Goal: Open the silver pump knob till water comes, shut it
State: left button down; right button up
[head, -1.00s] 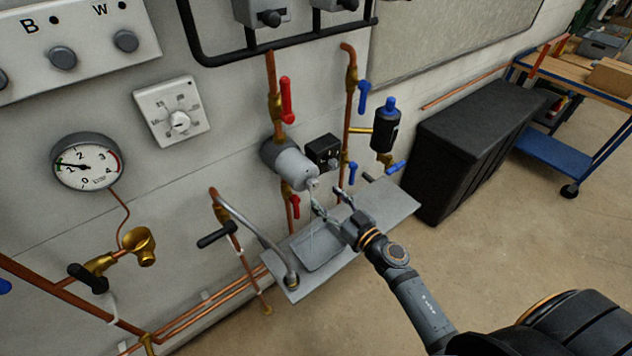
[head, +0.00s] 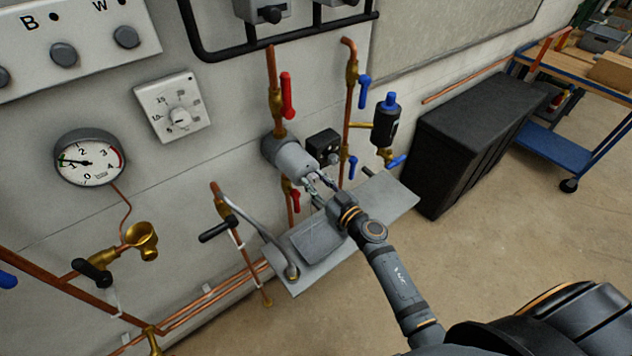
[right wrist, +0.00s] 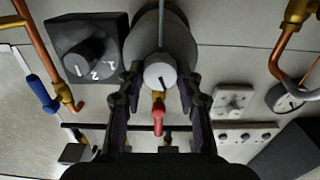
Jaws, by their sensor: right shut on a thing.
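The grey pump (head: 290,157) sits on a copper pipe on the wall, with its silver knob (right wrist: 160,72) at its front. My right gripper (head: 319,183) is shut on the silver knob, with one finger on each side in the right wrist view. The fingers partly hide the knob in the head view. A thin pale line (right wrist: 162,25), like a thread of water, runs from the knob across the pump's face in the right wrist view. My left gripper is not in view.
A grey tray (head: 395,203) lies below the pump. A black switch box (head: 322,145), a red lever (head: 287,95) and blue levers (head: 364,90) are close around the pump. A black bin (head: 470,140) stands to the right, with open floor in front.

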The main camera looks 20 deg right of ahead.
jog(key=shift+c, duration=0.4)
jog(key=shift+n, duration=0.4)
jog(key=shift+n+p, duration=0.55)
jog(key=shift+n, duration=0.15)
jog(key=n, duration=0.3)
jog(key=shift+a+p, duration=0.1)
jog(key=shift+p, duration=0.3)
jog(key=n, duration=0.4)
jog(key=shift+f, duration=0.1)
jog(key=shift+f+n, duration=0.1)
jog(key=shift+n, duration=2.1)
jog(key=o, duration=1.1)
